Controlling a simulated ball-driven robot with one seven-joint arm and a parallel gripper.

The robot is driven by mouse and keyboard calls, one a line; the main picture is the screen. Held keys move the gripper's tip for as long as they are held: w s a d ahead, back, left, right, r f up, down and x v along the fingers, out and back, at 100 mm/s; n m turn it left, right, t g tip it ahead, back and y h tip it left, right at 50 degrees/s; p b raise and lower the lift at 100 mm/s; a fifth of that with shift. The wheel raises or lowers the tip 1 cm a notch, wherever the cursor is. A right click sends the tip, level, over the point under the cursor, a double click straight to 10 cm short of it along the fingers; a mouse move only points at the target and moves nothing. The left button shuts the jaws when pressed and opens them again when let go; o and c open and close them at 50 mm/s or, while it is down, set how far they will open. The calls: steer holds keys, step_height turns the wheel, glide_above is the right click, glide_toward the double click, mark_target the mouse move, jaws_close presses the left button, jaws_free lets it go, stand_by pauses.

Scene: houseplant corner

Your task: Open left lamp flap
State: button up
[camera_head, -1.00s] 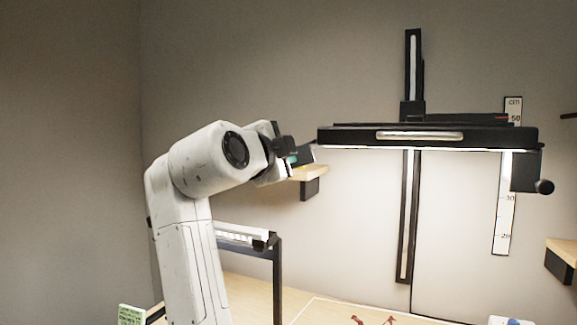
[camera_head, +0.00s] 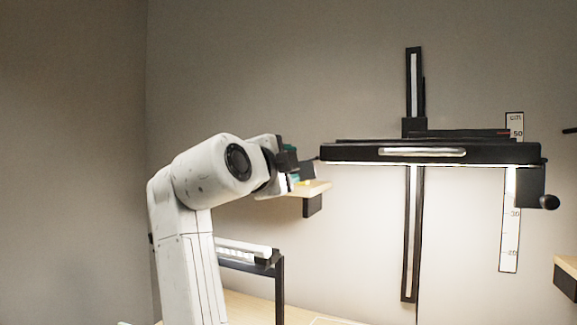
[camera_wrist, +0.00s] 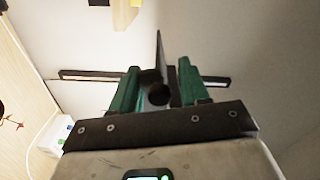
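The black lamp (camera_head: 490,155) hangs level on a wall rail, lit along its underside. Its right flap (camera_head: 530,187) with a round knob (camera_head: 549,202) hangs at the right end. My gripper (camera_head: 297,174) is just left of the lamp's left end, which the head view shows small and partly covered by it. In the wrist view its green fingers (camera_wrist: 158,90) are apart. A dark round knob (camera_wrist: 157,93) shows between them, with a thin dark plate (camera_wrist: 159,55), seen edge-on, beyond; it looks like the left flap. Gaps show on both sides of the knob; contact is unclear.
A wooden wall shelf (camera_head: 315,188) is close behind and below my gripper. The wall rail (camera_head: 411,250) and a centimetre scale (camera_head: 509,240) are at the right. A black frame (camera_head: 280,290) stands on the table, below my arm. A white device (camera_wrist: 52,135) shows in the wrist view.

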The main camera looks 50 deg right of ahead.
steer(key=v, duration=1)
steer(key=shift+a, duration=0.4)
steer(key=shift+s, duration=0.1)
